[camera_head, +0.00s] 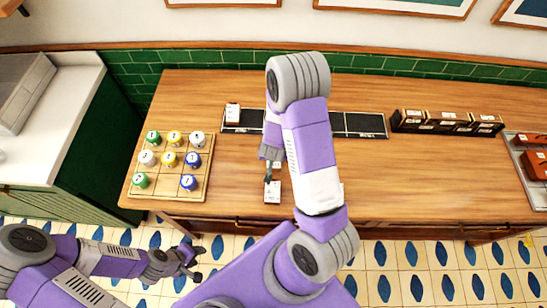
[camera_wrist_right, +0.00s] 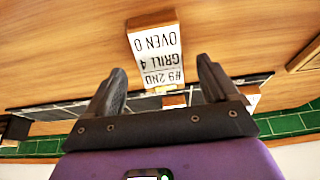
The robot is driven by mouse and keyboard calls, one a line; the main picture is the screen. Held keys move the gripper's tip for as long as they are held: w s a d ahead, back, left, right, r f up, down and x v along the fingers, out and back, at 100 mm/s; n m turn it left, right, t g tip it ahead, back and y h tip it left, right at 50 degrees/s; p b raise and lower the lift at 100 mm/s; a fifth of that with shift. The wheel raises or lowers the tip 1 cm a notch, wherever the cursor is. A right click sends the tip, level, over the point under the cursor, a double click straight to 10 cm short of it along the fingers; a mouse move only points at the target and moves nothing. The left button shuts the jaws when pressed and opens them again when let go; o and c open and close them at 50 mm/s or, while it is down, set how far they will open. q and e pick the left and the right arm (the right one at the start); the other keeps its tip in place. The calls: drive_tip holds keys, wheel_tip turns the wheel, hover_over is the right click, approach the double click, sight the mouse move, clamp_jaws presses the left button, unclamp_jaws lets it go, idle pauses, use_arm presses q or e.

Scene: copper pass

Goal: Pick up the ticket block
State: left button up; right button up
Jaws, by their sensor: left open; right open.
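A ticket block (camera_head: 272,191) with a white printed face lies near the front edge of the wooden table. In the right wrist view the ticket block (camera_wrist_right: 155,55) reads "#9 2ND GRILL 4 OVEN 0", upside down. My right gripper (camera_head: 268,172) is open just behind it in the head view. In the wrist view the right gripper (camera_wrist_right: 162,78) has its fingers apart, on either side of the block's near end; I cannot tell if they touch it. My left gripper (camera_head: 192,262) is open and empty, in front of the table.
A similar block (camera_head: 232,114) stands on the dark strip (camera_head: 360,124) at the back. A wooden tray (camera_head: 150,190) of colored, numbered pieces is at left. Dark boxes (camera_head: 448,122) stand at right, with a tray of red-brown items (camera_head: 536,165) beyond. My right arm hides the table's middle.

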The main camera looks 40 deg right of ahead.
drive_tip(key=shift+x, duration=1.6)
drive_tip(key=shift+c, duration=0.3)
drive_tip(key=shift+w, duration=0.1)
drive_tip(key=c, duration=1.1)
